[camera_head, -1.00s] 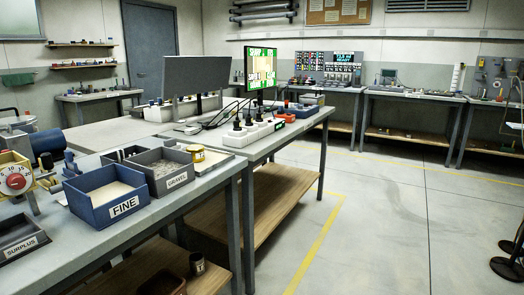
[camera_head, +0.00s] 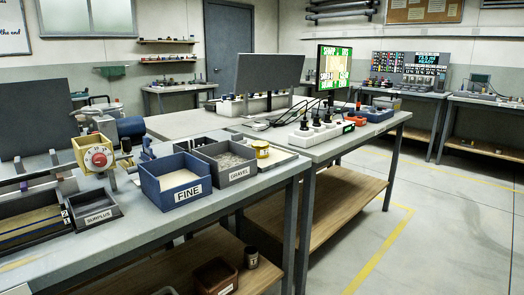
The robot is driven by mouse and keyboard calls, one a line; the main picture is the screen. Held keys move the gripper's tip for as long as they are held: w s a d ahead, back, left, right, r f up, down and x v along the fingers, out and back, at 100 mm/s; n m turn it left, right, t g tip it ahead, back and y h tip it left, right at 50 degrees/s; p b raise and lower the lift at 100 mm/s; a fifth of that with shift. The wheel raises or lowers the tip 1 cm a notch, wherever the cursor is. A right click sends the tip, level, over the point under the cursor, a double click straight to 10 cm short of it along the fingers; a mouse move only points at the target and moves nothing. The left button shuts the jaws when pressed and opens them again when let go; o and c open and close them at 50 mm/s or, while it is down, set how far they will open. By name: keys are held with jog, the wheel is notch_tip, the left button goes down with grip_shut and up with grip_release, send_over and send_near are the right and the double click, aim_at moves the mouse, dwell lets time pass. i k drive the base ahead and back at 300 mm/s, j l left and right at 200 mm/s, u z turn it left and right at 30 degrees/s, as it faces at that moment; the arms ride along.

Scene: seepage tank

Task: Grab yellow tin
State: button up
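A small yellow tin (camera_head: 261,149) stands on the near workbench in the head view, at the right end of the row of bins. It sits just right of and behind the grey GRAVEL bin (camera_head: 231,171), beside a shallow pale tray (camera_head: 277,160). Its top looks yellow with a paler band below; details are too small to tell. My gripper is not in view.
The blue FINE bin (camera_head: 172,192) and the small SURPLUS tray (camera_head: 97,220) stand left of the GRAVEL bin. A yellow device with a red dial (camera_head: 97,157) stands behind them. A power strip (camera_head: 322,136) and monitor (camera_head: 334,66) are farther back. The floor at right (camera_head: 450,225) is clear.

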aim_at(262, 147)
jog(key=i+l+u, duration=0.15)
jog(key=u, duration=0.3)
jog(key=l+u, duration=0.45)
jog(key=i+l+u, duration=0.2)
jog(key=l, duration=0.35)
jog(key=l+u, duration=0.2)
jog(key=l, duration=0.35)
jog(key=l+u, duration=0.15)
jog(key=l, duration=1.05)
jog(key=i+l, duration=0.1)
jog(key=l, duration=0.95)
jog(key=i, duration=0.3)
